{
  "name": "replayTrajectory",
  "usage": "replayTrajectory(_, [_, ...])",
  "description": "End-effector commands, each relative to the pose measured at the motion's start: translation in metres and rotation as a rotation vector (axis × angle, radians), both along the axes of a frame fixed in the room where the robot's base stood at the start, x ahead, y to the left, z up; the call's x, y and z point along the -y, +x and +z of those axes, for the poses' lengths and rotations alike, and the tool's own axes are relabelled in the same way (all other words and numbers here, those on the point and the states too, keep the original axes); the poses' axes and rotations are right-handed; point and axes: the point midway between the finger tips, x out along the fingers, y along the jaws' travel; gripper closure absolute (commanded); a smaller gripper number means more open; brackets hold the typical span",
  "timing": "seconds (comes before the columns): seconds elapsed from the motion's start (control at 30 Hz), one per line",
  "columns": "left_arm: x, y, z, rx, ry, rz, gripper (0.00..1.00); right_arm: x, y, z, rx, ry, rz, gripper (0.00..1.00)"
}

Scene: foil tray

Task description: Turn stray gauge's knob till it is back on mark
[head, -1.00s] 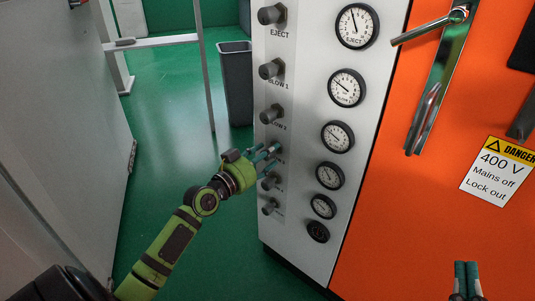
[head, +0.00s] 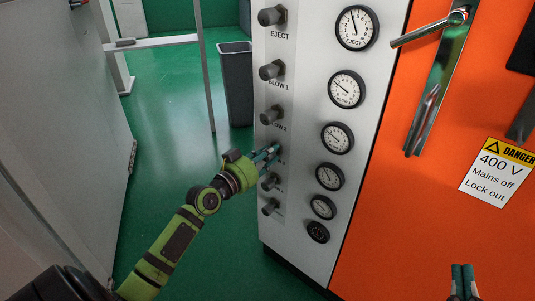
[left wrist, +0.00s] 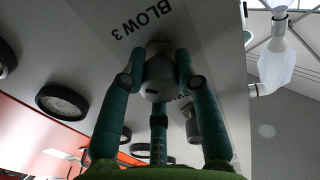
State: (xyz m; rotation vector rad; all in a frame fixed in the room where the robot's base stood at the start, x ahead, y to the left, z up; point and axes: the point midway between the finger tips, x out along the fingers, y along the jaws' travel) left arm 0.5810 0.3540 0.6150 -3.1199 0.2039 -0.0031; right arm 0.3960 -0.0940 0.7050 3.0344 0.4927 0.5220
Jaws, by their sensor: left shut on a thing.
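A white panel (head: 300,150) carries a column of grey knobs, each with a round gauge to its right. My left gripper (head: 268,157) is at the fourth knob from the top. In the left wrist view its teal fingers close around this pale knob (left wrist: 158,82), under the label BLOW 3. The gauge (head: 330,176) level with it has a white dial; its needle is too small to read surely. The EJECT gauge (head: 357,27) needle points nearly up; the BLOW 1 gauge (head: 346,89) needle points up-left. My right gripper (head: 464,270) is low at the right, fingertips close together, away from the panel.
An orange cabinet door with a metal handle (head: 430,30) and a danger sign (head: 497,172) is right of the panel. A grey bin (head: 236,82) stands behind at the left.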

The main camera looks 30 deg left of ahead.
Motion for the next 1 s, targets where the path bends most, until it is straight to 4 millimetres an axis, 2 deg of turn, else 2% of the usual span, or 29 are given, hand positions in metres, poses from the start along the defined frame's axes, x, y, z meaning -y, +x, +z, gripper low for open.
replayTrajectory(0.3, [0.000,0.000,0.000,-0.034,-0.228,-0.001,1.00,0.012,0.013,-0.048,-0.259,-0.068,-0.045,1.00])
replayTrajectory(0.6, [0.001,0.000,0.000,-0.062,-0.450,0.000,1.00,0.025,0.012,-0.093,-0.483,-0.123,-0.081,1.00])
replayTrajectory(0.8, [0.001,0.000,0.000,-0.074,-0.552,-0.001,1.00,0.031,0.008,-0.111,-0.573,-0.146,-0.094,1.00])
replayTrajectory(1.0, [0.001,0.000,-0.001,-0.083,-0.606,-0.002,1.00,0.035,0.005,-0.120,-0.621,-0.157,-0.101,1.00])
